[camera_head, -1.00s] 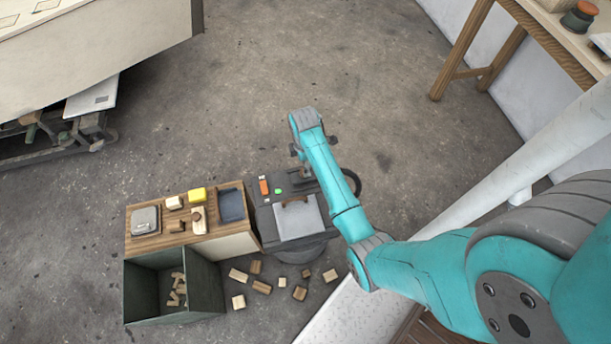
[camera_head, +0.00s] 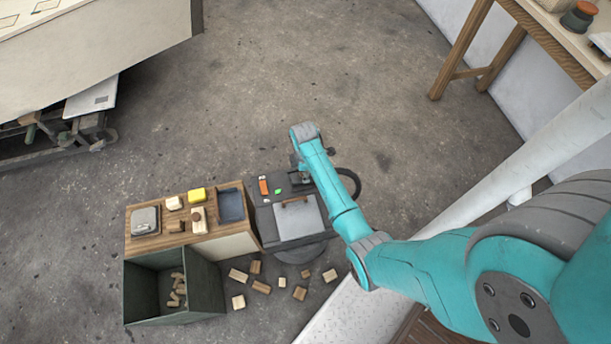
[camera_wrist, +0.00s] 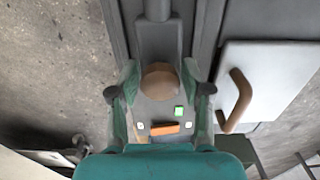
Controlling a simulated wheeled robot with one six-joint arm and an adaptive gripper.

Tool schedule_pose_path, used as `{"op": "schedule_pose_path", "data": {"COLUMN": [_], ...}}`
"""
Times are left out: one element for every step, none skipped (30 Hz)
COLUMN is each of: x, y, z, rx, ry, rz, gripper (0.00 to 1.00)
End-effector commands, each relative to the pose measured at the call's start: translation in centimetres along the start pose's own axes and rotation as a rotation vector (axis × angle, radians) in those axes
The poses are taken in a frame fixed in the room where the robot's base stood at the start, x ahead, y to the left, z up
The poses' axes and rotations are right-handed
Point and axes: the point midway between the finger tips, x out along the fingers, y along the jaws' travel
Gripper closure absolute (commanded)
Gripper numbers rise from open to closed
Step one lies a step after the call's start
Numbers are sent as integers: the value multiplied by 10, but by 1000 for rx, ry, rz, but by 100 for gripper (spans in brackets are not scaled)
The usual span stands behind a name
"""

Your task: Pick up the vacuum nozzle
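The vacuum nozzle (camera_wrist: 158,38) looks like a dark grey block with a tube running to the top edge of the wrist view. A brown rounded part (camera_wrist: 160,80) shows just below it. In the head view a dark piece that seems to be the nozzle (camera_head: 300,179) lies on the dark vacuum unit (camera_head: 263,222), partly hidden by my arm. My gripper (camera_wrist: 160,72) is open, with one green finger on each side of the nozzle's near end. The fingertips are close to its sides; contact cannot be told. In the head view the fingers are mostly hidden.
The vacuum unit has a grey lid with a brown handle (camera_wrist: 238,100), an orange switch (camera_wrist: 165,128) and a green button (camera_wrist: 178,112). A black hose (camera_head: 352,180) curves at its right. A wooden cabinet (camera_head: 222,240), green bin (camera_head: 205,285) and loose wood blocks (camera_head: 262,287) stand nearby.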

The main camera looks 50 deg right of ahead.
Motion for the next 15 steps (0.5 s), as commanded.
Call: {"op": "schedule_pose_path", "data": {"x": [0,0,0,0,0,0,0,0,0,0,0,-1,-2,-4,-7], "y": [0,0,0,0,0,0,0,0,0,0,0,0,0,0,0], "z": [0,0,0,0,0,0,0,0,0,0,0,0,0,0,0], "rx": [0,0,0,0,0,0,0,0,0,0,0,0,0,0,0], "ry": [0,0,0,0,0,0,0,0,0,0,0,0,0,0,0], "rz": [0,0,0,0,0,0,0,0,0,0,0,0,1,1,2], "gripper": [72,79,89,97,100,100,100,100,100,100,100,100,100,100,100]}}
